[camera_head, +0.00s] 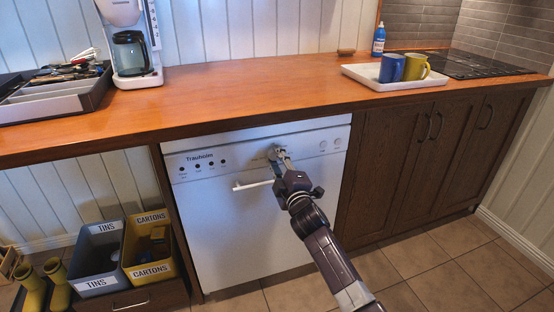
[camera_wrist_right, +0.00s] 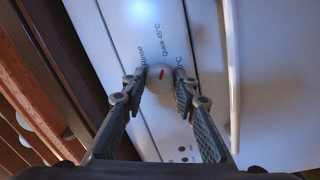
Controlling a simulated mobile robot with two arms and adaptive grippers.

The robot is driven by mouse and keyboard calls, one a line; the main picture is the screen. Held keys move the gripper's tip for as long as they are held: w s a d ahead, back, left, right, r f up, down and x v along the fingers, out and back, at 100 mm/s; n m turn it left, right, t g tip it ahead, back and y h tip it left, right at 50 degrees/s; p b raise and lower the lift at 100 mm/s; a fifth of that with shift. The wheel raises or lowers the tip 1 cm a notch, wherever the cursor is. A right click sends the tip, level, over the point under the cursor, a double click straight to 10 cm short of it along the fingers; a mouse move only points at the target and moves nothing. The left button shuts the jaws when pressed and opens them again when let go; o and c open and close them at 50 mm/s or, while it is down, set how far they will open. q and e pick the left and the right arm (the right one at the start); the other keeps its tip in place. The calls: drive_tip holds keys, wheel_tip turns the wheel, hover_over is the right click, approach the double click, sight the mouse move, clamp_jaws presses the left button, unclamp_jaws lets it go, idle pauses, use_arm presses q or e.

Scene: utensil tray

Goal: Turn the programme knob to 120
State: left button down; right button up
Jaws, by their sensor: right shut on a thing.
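The programme knob (camera_wrist_right: 160,74) is a round grey-white dial with a short red mark on the dishwasher's front panel. My right gripper (camera_wrist_right: 159,88) is shut on it, with one finger on each side. The red mark lies near the knob's middle, slightly tilted. Printed labels "Rinse" and "Quick 45°C" show around it, and another label is partly hidden by the right-hand finger; I cannot read a 120. In the head view my right gripper (camera_head: 279,155) reaches the panel of the white dishwasher (camera_head: 225,235) and hides most of the knob. My left gripper is not in view.
The wooden worktop (camera_head: 230,95) overhangs above. Grey and yellow bins (camera_head: 100,230) stand at lower left.

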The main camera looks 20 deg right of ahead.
drive_tip(key=o, duration=1.1)
drive_tip(key=shift+d, duration=0.1)
drive_tip(key=shift+o, duration=0.3)
drive_tip(key=shift+s+f, duration=0.15)
drive_tip(key=shift+s, duration=0.4)
drive_tip(key=s, duration=1.1)
drive_tip(key=shift+f, duration=0.25)
